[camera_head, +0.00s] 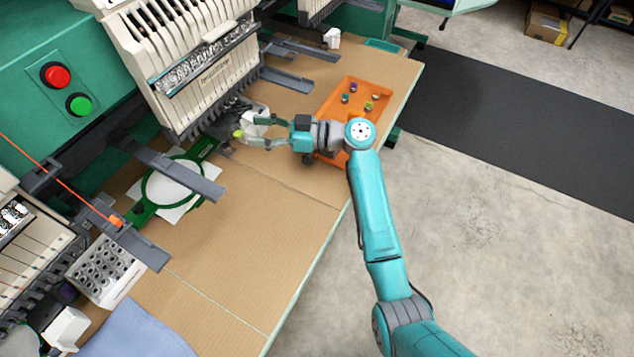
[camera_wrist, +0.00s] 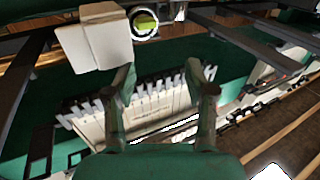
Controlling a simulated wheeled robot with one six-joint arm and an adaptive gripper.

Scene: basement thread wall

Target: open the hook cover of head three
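The white hook cover (camera_head: 256,113) sits low under the embroidery head, just beyond my gripper. In the wrist view the cover (camera_wrist: 95,42) is a white block at the upper left. It stands beside a round metal hook (camera_wrist: 145,24) with a yellow-green middle, which shows uncovered. That yellow-green part (camera_head: 238,134) also shows in the head view. My gripper (camera_head: 252,132) is open and empty, with its fingers pointing toward the hook area. In the wrist view the open fingertips (camera_wrist: 160,73) are spread, with nothing between them. Whether a finger touches the cover I cannot tell.
An orange tray (camera_head: 352,84) with several small bobbins lies behind my wrist. Grey arms jut from the machine on both sides. A green hoop (camera_head: 145,210) with white fabric lies left. Another white cover (camera_head: 333,38) shows farther back. The front tabletop (camera_head: 262,225) is clear.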

